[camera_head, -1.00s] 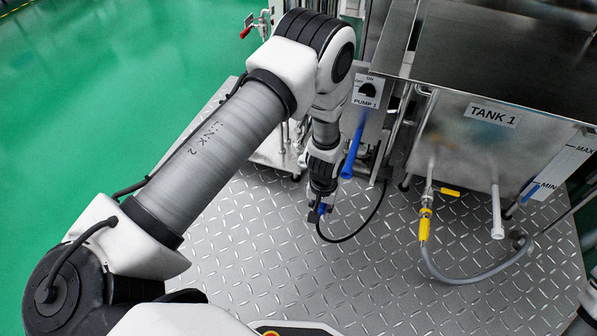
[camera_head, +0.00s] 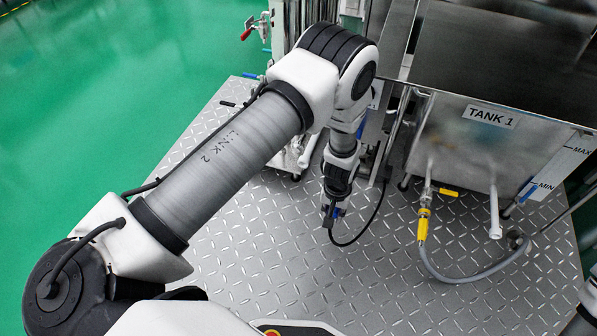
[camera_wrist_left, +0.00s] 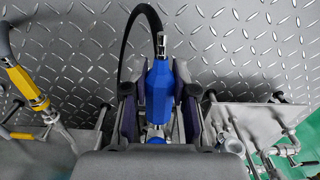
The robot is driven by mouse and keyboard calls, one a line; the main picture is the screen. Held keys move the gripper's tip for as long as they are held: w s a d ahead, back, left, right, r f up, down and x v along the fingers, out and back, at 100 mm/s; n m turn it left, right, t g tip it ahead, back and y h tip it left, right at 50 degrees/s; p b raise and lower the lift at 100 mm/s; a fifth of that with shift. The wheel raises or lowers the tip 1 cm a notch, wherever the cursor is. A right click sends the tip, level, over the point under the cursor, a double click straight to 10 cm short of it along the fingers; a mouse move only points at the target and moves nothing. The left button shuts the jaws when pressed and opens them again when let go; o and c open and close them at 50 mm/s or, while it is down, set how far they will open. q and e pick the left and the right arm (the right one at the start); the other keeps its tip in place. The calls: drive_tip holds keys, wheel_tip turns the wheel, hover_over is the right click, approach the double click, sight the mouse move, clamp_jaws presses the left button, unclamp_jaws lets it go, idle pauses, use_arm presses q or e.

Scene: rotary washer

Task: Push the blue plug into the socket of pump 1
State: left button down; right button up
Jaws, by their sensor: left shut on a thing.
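My left gripper (camera_head: 333,212) hangs pointing down over the metal floor plate, in front of the pump 1 cabinet. In the left wrist view my left gripper (camera_wrist_left: 158,92) is shut on the blue plug (camera_wrist_left: 158,76), which sits between the two fingers with its metal tip pointing away from the wrist. A black cable (camera_head: 374,213) curves from near the gripper to the cabinet's foot; it also shows in the left wrist view (camera_wrist_left: 127,45). My arm covers most of the pump 1 panel (camera_head: 376,92). Its socket cannot be seen. The right gripper is out of view.
The tank labelled TANK 1 (camera_head: 455,140) stands at the right, with a yellow-fitted grey hose (camera_head: 465,277) below it. A blue pipe (camera_head: 361,128) is partly hidden behind my arm. The diamond-plate floor (camera_head: 290,270) in front is clear.

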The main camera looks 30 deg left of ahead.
use_arm(q)
drive_tip(key=shift+w+f+b, duration=0.15)
drive_tip(key=shift+w+b, duration=0.25)
drive_tip(key=shift+b, duration=0.05)
drive_tip(key=shift+w+a+b, duration=0.3)
drive_tip(key=shift+w+b, duration=0.65)
drive_tip(key=shift+w+a+b, duration=0.2)
drive_tip(key=shift+w+b, duration=0.25)
drive_tip(key=shift+w, duration=0.3)
drive_tip(key=shift+w+a+b, duration=0.15)
drive_tip(key=shift+w+b, duration=0.25)
drive_tip(key=shift+w, duration=0.3)
drive_tip(key=shift+p, duration=0.35)
